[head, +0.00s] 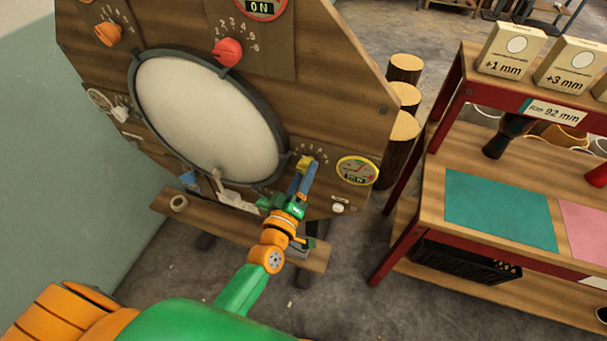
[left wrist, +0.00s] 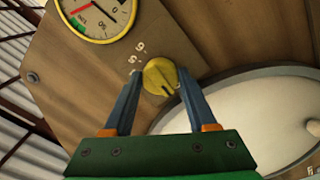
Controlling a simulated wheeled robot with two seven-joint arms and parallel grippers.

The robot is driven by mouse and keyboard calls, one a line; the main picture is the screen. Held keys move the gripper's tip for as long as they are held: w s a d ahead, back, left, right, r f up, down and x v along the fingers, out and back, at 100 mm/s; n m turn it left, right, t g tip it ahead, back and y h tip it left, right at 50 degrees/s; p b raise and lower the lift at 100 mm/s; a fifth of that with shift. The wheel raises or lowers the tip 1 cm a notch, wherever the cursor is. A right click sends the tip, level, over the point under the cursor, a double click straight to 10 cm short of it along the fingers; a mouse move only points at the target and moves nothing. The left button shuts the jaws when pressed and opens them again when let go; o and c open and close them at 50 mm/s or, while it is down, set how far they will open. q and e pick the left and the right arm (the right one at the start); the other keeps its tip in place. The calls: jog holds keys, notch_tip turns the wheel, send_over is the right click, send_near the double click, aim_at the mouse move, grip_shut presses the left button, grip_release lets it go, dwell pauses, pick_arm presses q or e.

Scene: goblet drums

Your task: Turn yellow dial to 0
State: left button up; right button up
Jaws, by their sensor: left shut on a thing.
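The yellow dial (head: 304,162) sits on the wooden panel to the lower right of the round white drum face. It also shows in the left wrist view (left wrist: 159,75), with a dark slot or mark on its face. My left gripper (head: 303,176) reaches up to it from below, and its two blue fingers stand on either side of the dial, shut on it. In the left wrist view, the printed 5 and 6 show beside the dial; the other numbers are hidden or out of view. In the head view, small marks around the dial are too small to read. My right gripper is not in view.
A yellow-rimmed gauge (head: 356,171) is right of the dial. A red dial (head: 228,52) and an orange dial (head: 107,34) sit higher on the panel. A wooden ledge (head: 230,231) runs below. A red-framed shelf (head: 500,205) stands right, with floor between.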

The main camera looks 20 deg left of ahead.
pick_arm(q)
jog(key=shift+n, duration=0.5)
dwell(0.3)
jog(key=o, duration=1.4)
jog(key=shift+c, duration=0.2)
jog(key=s, duration=0.7)
jog(key=shift+b, duration=0.35)
jog(key=shift+a, duration=0.1)
